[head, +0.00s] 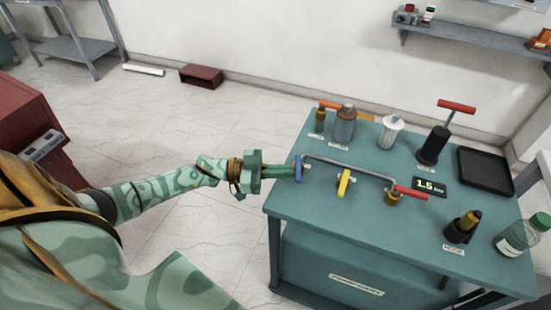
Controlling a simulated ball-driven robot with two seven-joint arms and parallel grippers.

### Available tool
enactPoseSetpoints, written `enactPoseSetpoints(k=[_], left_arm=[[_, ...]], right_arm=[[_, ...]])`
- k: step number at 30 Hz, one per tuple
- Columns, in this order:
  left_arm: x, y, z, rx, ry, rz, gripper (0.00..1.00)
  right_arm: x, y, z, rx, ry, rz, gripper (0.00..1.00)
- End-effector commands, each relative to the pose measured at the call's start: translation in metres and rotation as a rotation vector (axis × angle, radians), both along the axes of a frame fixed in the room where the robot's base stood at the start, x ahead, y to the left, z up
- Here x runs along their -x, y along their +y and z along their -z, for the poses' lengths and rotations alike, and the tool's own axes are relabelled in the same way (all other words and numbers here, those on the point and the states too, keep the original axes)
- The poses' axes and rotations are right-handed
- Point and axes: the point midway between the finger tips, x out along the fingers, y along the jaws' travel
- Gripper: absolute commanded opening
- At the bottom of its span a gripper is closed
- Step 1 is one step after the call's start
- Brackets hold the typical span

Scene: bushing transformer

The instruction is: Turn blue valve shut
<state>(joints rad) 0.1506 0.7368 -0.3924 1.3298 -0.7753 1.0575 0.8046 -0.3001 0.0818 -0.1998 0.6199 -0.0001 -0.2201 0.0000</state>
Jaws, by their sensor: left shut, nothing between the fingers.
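The blue valve (298,168) is at the left end of a grey pipe (350,166) near the left edge of the teal table (330,225). Its handle looks upright, seen nearly edge-on. My left gripper (288,172) reaches in from the left, shut and empty, with its fingertips right beside the blue handle. I cannot tell whether they touch it. Part of the valve body is hidden behind the handle and the fingers. My right gripper does not show.
A yellow valve handle (344,182) and a red one (410,192) stand along the same pipe. Behind are a brown canister (345,125), a white ribbed part (391,132) and a black pump (432,145). A pressure display (430,185) reads 1.5. A black tray (487,170) lies at right.

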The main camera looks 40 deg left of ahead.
Motion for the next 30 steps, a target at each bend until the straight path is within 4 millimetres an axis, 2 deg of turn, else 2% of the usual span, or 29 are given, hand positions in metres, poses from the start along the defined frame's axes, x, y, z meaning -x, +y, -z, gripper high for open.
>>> enactPoseSetpoints(k=[1, 3, 11, 16, 18, 21, 30], left_arm=[[0.001, -0.002, -0.012, 0.005, -0.001, -0.042, 0.00], [0.001, -0.003, -0.011, 0.005, 0.000, -0.109, 0.00], [-0.001, -0.015, -0.008, 0.007, 0.003, -0.358, 0.00], [-0.005, -0.027, -0.008, 0.019, -0.002, -0.606, 0.00], [-0.005, -0.028, -0.004, 0.010, 0.007, -0.684, 0.00], [-0.008, -0.031, 0.000, 0.000, 0.005, -0.703, 0.00], [-0.016, -0.042, 0.001, 0.007, 0.004, -0.861, 0.00]], right_arm=[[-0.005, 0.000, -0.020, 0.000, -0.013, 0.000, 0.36], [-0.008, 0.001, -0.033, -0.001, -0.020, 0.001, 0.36], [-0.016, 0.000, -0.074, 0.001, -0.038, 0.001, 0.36], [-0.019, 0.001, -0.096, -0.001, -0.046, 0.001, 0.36], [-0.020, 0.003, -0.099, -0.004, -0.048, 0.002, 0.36], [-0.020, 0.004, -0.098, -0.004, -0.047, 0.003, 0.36], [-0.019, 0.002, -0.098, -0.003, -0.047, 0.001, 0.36]])
